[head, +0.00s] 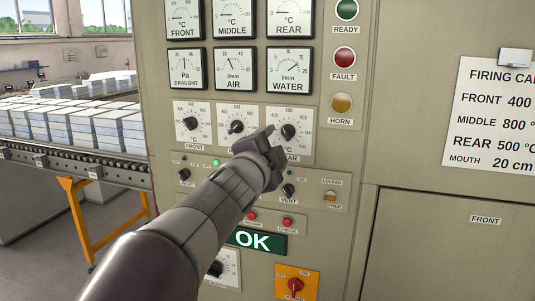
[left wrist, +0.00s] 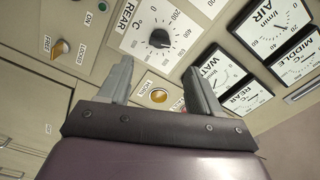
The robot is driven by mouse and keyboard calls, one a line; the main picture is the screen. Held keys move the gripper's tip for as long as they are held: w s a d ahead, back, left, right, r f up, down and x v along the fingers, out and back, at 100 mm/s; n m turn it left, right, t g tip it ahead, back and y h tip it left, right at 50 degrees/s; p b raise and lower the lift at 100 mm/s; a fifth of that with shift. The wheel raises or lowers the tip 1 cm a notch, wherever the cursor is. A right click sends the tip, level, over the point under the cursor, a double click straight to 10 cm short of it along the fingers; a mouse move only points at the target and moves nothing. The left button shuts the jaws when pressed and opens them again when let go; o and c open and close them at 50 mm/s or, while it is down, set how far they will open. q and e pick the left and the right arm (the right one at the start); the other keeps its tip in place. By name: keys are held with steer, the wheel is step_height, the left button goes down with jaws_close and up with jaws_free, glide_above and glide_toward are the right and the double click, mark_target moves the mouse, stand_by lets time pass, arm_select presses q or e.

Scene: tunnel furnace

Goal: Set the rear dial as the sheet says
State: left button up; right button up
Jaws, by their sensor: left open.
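The rear dial (head: 288,131) is a black knob on a white plate with a degree scale, rightmost of three such dials. It also shows in the left wrist view (left wrist: 158,38), where its setting is too small to read surely. My left gripper (head: 272,143) is open in front of the panel, covering part of the rear dial's plate. In the left wrist view its two fingers (left wrist: 158,68) stand apart, with the knob beyond their tips and nothing held. The sheet (head: 497,115) reads front 400, middle 800, rear 500 °C, mouth 20 cm. My right gripper is not in view.
The front dial (head: 191,124) and middle dial (head: 236,127) sit left of the rear one. Gauges (head: 289,70) are above; a vent knob (head: 288,190) is below. A green OK display (head: 262,242) and orange switch plate (head: 296,284) sit lower. A conveyor (head: 85,165) carries pale blocks at left.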

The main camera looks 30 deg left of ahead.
arm_select(q)
steer(key=v, duration=0.4)
stand_by(0.3)
steer(key=s+d+f+n+g, duration=0.15)
steer(key=f+n+g, duration=0.35)
steer(key=f, duration=0.7)
steer(key=s+f+n+g, duration=0.3)
steer(key=f+n+g, duration=0.15)
steer(key=f, duration=0.85)
steer(key=s+d+f+g+h, duration=0.2)
steer(key=s+d+f+g, duration=0.1)
steer(key=s+d+f, duration=0.2)
steer(key=s+d+f+n+g+h, duration=0.1)
steer(key=s+d+f+g+h, duration=0.1)
steer(key=s+d+f+g, duration=0.2)
steer(key=s+d+f, duration=0.1)
steer(key=d+f, duration=0.2)
steer(key=f, duration=0.2)
steer(key=shift+s+f+p, duration=0.3)
steer(key=shift+f+p, duration=0.1)
